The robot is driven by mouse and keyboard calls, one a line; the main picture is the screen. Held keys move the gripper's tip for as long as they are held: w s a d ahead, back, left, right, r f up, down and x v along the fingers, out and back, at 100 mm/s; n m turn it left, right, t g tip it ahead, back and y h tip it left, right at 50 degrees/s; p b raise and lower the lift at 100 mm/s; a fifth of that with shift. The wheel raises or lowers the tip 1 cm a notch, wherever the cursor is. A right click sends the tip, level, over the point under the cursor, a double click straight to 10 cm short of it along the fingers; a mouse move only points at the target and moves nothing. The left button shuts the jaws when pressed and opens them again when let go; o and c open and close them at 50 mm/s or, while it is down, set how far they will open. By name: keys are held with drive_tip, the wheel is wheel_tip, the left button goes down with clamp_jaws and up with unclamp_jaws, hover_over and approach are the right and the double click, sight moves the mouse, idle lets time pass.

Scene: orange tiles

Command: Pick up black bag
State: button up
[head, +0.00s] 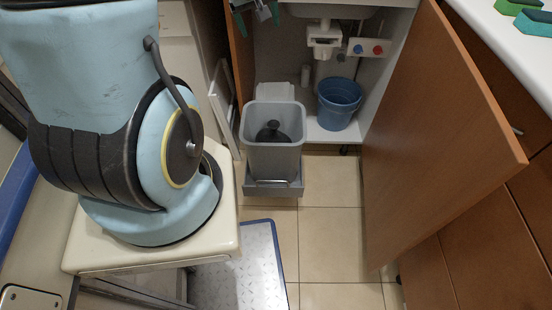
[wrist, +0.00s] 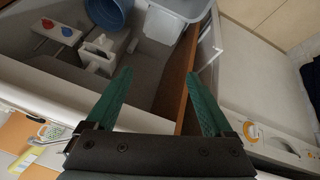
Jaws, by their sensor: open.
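The black bag (head: 272,133) is a small dark lump inside a grey bin (head: 245,128), which stands on a pull-out tray in front of the open sink cupboard. My gripper (wrist: 159,75) has two green fingers spread apart, with nothing between them. In the head view, green finger parts (head: 256,10) show at the top edge, above and behind the bin, apart from the bag. The wrist view looks into the cupboard, where part of the grey bin (wrist: 165,27) shows at the top. I cannot make out the bag in that view.
A blue bucket (head: 339,101) stands in the cupboard right of the bin, below white pipework (head: 324,42). The open wooden door (head: 440,130) blocks the right side. A white counter (head: 515,45) is at upper right.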

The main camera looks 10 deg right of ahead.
drive_tip(key=w+d+f+n+t+y+b, duration=0.1)
drive_tip(key=w+d+f+b, duration=0.1)
drive_tip(key=d+f+b, duration=0.15)
drive_tip(key=w+d+f+n+t+b, duration=0.1)
drive_tip(key=w+d+f+b, duration=0.15)
drive_tip(key=f, duration=0.25)
drive_tip(key=n+y+b, duration=0.6)
drive_tip(key=y+b, duration=0.4)
drive_tip(key=b, duration=0.6)
approach(277, 125)
drive_tip(key=shift+t, duration=0.3)
drive_tip(key=b+x, duration=0.1)
drive_tip(key=x, duration=0.4)
drive_tip(key=shift+s+a+f, duration=0.15)
drive_tip(key=shift+f, duration=0.05)
drive_tip(key=b+x, duration=0.2)
drive_tip(key=x, duration=0.2)
drive_tip(key=shift+f, duration=0.25)
drive_tip(key=shift+w+a+f, duration=0.1)
drive_tip(key=shift+w+a, duration=0.15)
drive_tip(key=shift+c, duration=0.3)
